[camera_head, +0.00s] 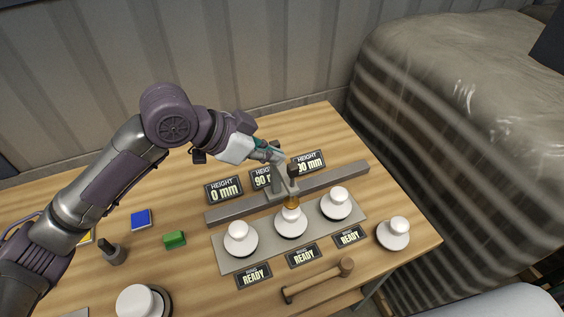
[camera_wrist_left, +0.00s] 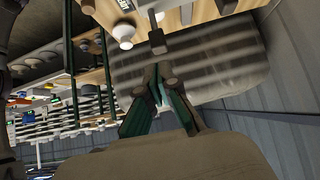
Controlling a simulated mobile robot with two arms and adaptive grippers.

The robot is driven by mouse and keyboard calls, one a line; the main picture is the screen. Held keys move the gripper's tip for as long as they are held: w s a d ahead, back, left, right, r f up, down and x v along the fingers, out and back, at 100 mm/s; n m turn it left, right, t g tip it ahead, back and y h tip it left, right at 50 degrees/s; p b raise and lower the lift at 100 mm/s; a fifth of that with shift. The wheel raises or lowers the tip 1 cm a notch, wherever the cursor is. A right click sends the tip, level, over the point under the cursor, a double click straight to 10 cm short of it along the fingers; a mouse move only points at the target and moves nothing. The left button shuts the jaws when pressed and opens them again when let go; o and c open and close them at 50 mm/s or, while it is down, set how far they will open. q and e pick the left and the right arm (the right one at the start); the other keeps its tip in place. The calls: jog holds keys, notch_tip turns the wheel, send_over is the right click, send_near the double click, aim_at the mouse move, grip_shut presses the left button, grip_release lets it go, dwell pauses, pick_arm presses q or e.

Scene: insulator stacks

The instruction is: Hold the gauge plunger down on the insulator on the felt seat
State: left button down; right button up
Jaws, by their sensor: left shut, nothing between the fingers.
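Three white insulators stand in a row on a grey plate (camera_head: 232,262): a left one (camera_head: 240,238), a middle one (camera_head: 291,222) and a right one (camera_head: 336,204). The gauge plunger (camera_head: 293,172) has a dark brown head and a brass lower end, which is at the top of the middle insulator; contact is unclear. My left gripper (camera_head: 280,160) is shut and empty, its tips close to the plunger head; whether they touch it is unclear. The closed fingers (camera_wrist_left: 160,85) also show in the left wrist view. I cannot make out which seat is felt. My right gripper is out of view.
A grey rail (camera_head: 345,178) runs behind the plate, with height displays (camera_head: 224,190) behind it; one reads 0 mm, another 90 mm. READY signs (camera_head: 303,255) and a wooden-handled bar (camera_head: 318,281) lie in front. Another insulator (camera_head: 394,233) stands right. A green block (camera_head: 175,239) lies left.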

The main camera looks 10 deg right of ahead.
pick_arm(q)
jog(key=w+b+v, duration=0.1)
jog(key=v, duration=0.5)
jog(key=shift+s+r+b, duration=0.3)
jog(key=shift+s+b, duration=0.05)
jog(key=shift+s, duration=0.05)
jog(key=shift+w, duration=0.1)
jog(key=shift+f, duration=0.1)
